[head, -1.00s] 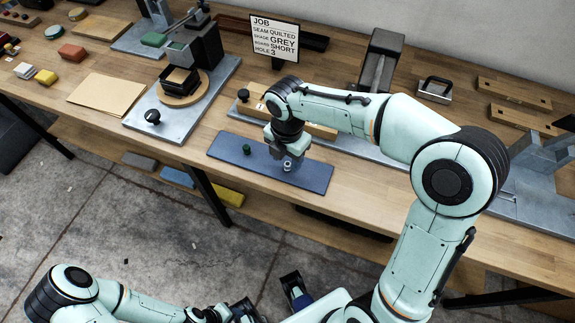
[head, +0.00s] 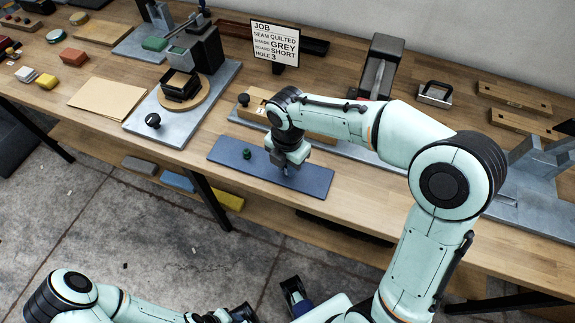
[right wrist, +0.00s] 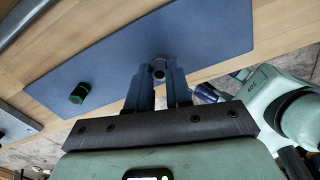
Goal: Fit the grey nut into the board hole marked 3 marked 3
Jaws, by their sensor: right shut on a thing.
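My right gripper (head: 286,171) is low over the blue mat (head: 225,150). In the right wrist view its two fingers (right wrist: 159,75) are shut on the small grey nut (right wrist: 160,68), at or just above the mat. In the head view the gripper hides the nut. The wooden board (head: 322,130) lies behind the mat, partly hidden by my right arm. A label shows near its left end, but hole 3 cannot be made out. My left arm is at the bottom left, and its gripper (head: 236,314) is cut off by the frame edge.
A green nut (head: 247,154) stands on the mat, left of my right gripper, and also shows in the wrist view (right wrist: 79,93). The job card (head: 275,43) reads grey, short, hole 3. The table's front edge is close.

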